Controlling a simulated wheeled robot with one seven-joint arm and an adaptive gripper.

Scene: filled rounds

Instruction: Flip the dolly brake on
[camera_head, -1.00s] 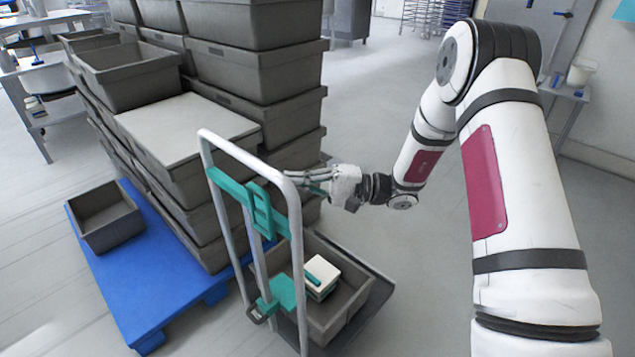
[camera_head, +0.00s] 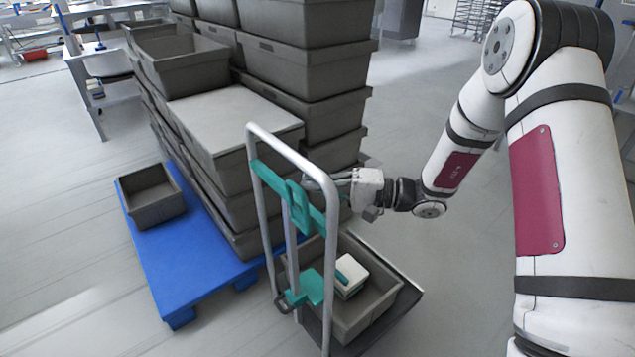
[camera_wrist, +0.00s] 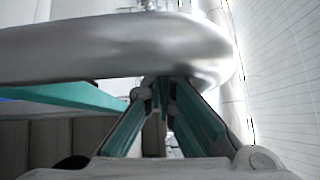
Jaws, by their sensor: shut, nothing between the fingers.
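The dolly (camera_head: 262,205) has an upright silver tube handle with teal fittings and a dark platform. A teal bracket with a slotted upright part (camera_head: 298,206) crosses the handle. Lower down, a teal block (camera_head: 307,287) sits at the handle's base, with a small dark loop (camera_head: 283,302) beside it; I cannot tell which part is the brake. My gripper (camera_head: 338,178) is at the handle's upper right corner, shut and empty. In the wrist view its teal-lined fingers (camera_wrist: 160,88) converge just below the thick silver tube (camera_wrist: 110,47). Whether they touch it is unclear.
A grey crate (camera_head: 388,306) holding a white-and-teal item (camera_head: 350,275) rides on the dolly. Left of it, a blue pallet (camera_head: 180,268) bears stacked grey crates (camera_head: 310,70) and a small open crate (camera_head: 150,197). The floor at front left is clear.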

